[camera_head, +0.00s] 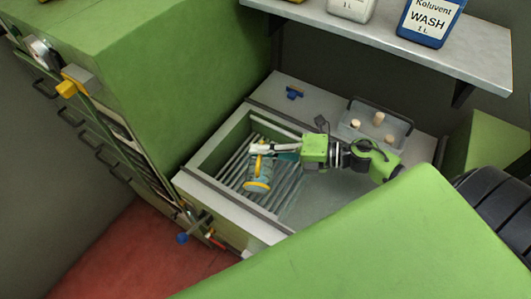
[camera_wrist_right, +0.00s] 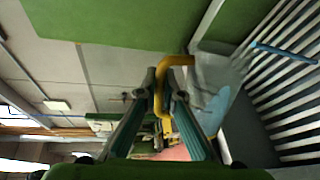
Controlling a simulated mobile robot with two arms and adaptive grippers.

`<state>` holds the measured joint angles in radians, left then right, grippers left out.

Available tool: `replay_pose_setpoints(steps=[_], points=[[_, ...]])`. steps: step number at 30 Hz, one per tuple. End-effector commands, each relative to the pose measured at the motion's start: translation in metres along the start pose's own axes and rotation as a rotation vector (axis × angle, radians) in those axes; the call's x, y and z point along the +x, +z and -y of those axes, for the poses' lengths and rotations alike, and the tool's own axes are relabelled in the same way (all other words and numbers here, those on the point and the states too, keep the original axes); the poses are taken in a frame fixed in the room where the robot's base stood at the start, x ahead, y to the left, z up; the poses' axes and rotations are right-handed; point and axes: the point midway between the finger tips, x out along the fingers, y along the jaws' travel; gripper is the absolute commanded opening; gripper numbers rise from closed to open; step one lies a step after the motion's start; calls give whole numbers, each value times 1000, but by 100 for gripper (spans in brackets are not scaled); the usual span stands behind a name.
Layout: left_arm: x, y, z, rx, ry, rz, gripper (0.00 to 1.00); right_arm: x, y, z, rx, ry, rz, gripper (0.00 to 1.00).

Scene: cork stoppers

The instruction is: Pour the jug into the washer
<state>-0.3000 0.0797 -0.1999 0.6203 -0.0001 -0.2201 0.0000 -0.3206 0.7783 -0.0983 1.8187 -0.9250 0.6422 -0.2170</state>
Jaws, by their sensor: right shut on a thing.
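The jug (camera_head: 258,172) has a pale blue see-through body with yellow parts. It hangs over the slatted rack inside the washer (camera_head: 205,190), a pale-rimmed basin with green inner walls. My right gripper (camera_head: 262,149) reaches in from the right and is shut on the jug's yellow handle. In the right wrist view the handle (camera_wrist_right: 178,60) shows between the fingers, with the clear body (camera_wrist_right: 213,95) to its right and the slats beyond. The jug looks tilted; I cannot make out its contents or any stream. My left gripper is not in view.
A clear tray (camera_head: 398,134) with three corks stands behind my right arm. A small blue piece (camera_head: 294,92) lies on the back ledge. A shelf (camera_head: 400,50) with bottles overhangs the back. A green cabinet (camera_head: 170,80) borders the left, and a blue-handled valve (camera_head: 184,238) projects in front.

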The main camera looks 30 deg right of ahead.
Motion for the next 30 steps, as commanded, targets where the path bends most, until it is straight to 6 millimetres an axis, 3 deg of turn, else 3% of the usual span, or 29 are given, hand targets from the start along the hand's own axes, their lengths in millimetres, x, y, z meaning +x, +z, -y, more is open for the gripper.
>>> replay_pose_setpoints(steps=[26,28,30], points=[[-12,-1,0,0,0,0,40,-1,21,-6,164,-1,-32,0],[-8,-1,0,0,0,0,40,0,14,-3,140,1,-29,0],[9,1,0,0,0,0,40,2,-6,10,21,4,-4,0]])
